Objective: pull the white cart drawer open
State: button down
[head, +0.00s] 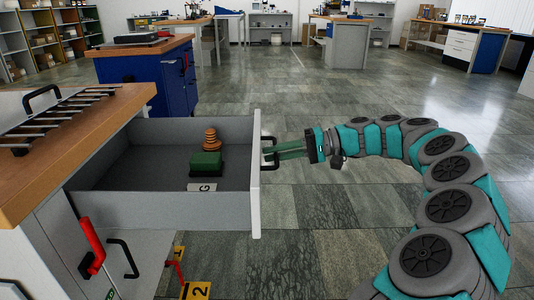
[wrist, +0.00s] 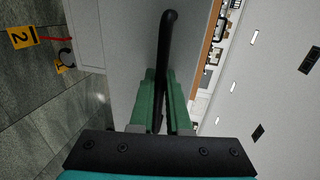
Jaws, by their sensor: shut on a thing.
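The white cart drawer (head: 165,207) stands far out from the cart, to the left in the head view, and its grey inside shows. Its white front panel (head: 256,188) faces right towards my arm. A black bar handle (head: 268,141) sticks out from that panel. My gripper (head: 275,150) has its green fingers shut on the handle. In the wrist view the black handle (wrist: 169,40) runs between the green fingers (wrist: 160,100), with the pale drawer front behind it.
The cart's wooden top (head: 75,135) carries a black rack. A blue cabinet (head: 150,75) stands behind. The tiled floor is clear behind my arm.

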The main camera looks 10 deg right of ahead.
jog(key=shift+d+f, duration=0.1)
jog(key=shift+d, duration=0.05)
jog(key=c, duration=1.2)
grip_release()
jog(key=shift+o, duration=0.2)
jog(key=shift+d, duration=0.1)
jog(key=v, duration=0.7)
jog(key=shift+d, duration=0.35)
